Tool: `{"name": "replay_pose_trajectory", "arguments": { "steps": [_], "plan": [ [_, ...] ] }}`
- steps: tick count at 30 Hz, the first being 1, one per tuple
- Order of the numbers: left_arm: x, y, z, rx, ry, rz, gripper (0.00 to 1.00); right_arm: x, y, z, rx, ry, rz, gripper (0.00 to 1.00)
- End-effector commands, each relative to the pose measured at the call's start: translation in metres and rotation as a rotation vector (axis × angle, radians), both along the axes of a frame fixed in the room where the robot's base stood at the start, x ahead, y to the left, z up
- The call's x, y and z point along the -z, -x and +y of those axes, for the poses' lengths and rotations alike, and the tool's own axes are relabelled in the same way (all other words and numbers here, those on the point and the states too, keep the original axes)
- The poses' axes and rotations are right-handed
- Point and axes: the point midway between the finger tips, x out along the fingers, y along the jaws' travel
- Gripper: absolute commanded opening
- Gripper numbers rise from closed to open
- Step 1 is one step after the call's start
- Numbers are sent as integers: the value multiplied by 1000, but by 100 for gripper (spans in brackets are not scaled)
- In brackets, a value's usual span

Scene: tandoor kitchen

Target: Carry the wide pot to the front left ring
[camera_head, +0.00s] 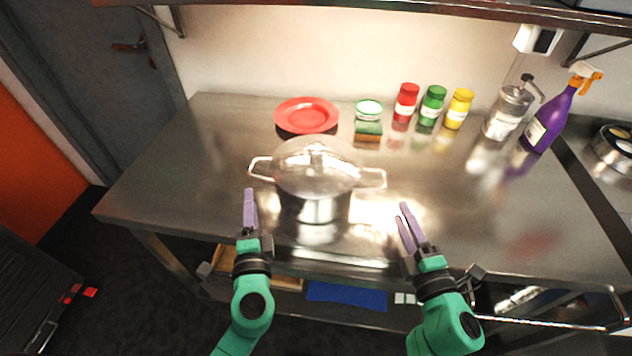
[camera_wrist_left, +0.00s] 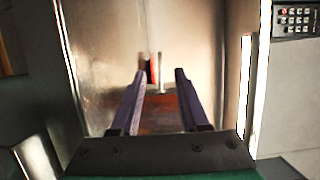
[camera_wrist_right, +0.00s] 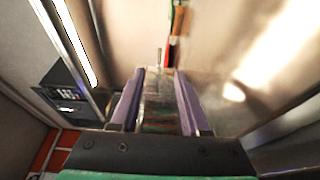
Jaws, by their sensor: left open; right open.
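The wide pot (camera_head: 316,208) is shiny steel with a domed lid (camera_head: 315,165) and a wire handle on each side. My left gripper (camera_head: 250,195) is open and empty, in front of the pot's left handle (camera_head: 260,168). My right gripper (camera_head: 403,212) is open and empty, in front and to the right of the right handle (camera_head: 374,178). Both look apart from the pot. Both wrist views show spread fingers with nothing between them. I cannot make out the front left ring in these views.
Behind the pot are a red plate (camera_head: 306,112), a sponge (camera_head: 368,130) and a small green-rimmed bowl (camera_head: 369,108). The table's left is clear.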

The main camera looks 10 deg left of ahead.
Motion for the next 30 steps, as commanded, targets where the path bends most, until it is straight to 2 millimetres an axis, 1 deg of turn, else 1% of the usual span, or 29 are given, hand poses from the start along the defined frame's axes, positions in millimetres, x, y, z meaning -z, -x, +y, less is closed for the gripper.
{"name": "replay_pose_trajectory", "arguments": {
  "steps": [1,3,12,15,18,21,28,29,30],
  "plan": [
    [-1,-10,3,-2,1,-3,45,-1,-10,3,-2,2,-5,46],
    [-1,-24,7,-3,0,-3,45,-1,-24,7,-2,2,-4,46],
    [-1,-81,23,-1,0,-2,45,-1,-82,23,0,1,-2,46],
    [0,-97,28,-1,1,0,45,0,-98,27,1,0,-1,46],
    [0,-108,31,-1,1,0,45,0,-108,30,0,0,0,46],
    [0,-113,32,-1,0,1,45,1,-113,32,0,0,1,46],
    [0,-114,32,0,0,1,45,1,-114,32,0,1,2,46],
    [0,-114,32,0,0,1,41,1,-114,32,0,1,2,42],
    [0,-113,32,0,0,1,26,1,-114,32,0,1,2,27]
  ]
}}
